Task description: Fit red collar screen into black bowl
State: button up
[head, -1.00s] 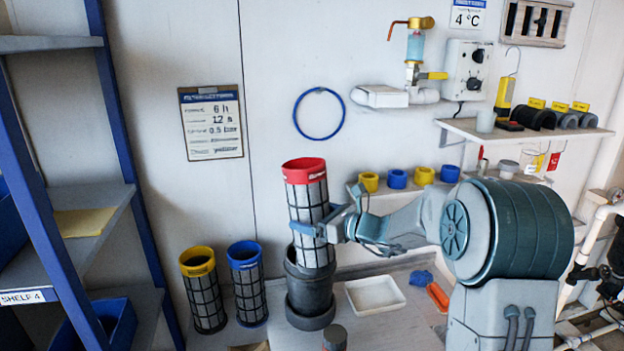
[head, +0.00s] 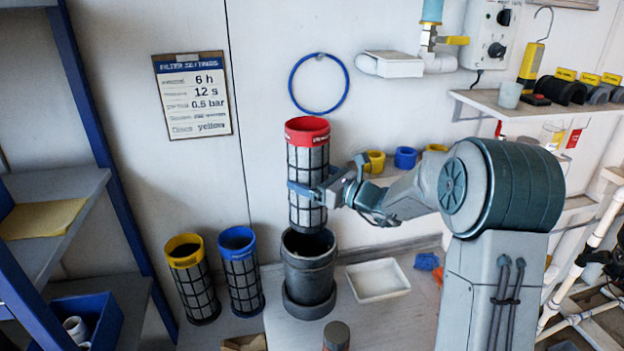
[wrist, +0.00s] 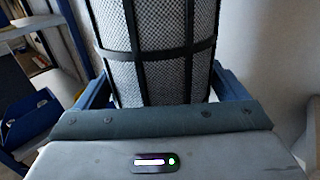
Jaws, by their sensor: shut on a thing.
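The red collar screen (head: 307,165) is a mesh cylinder with black ribs and a red top ring. It stands upright above the black bowl (head: 309,275), with its lower end at about the bowl's mouth. I cannot tell whether that end is just inside the rim or slightly above and behind it. My gripper (head: 309,189) is shut around the screen's middle from the right. In the wrist view the screen's mesh (wrist: 157,60) fills the space between my blue fingers (wrist: 157,88). The bowl's dark opening shows in front of the screen's lower end.
A yellow collar screen (head: 193,280) and a blue collar screen (head: 241,272) stand left of the bowl. A white tray (head: 377,280) lies to its right. A dark capped cylinder (head: 336,336) stands in front. A blue ring (head: 319,83) hangs on the wall behind.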

aim_at(312, 228)
jog(key=shift+f+b, duration=2.45)
jog(key=shift+f, duration=0.45)
jog(key=shift+b, duration=0.55)
jog(key=shift+f+b, duration=4.4)
jog(key=shift+f, duration=0.65)
jog(key=shift+r, duration=0.15)
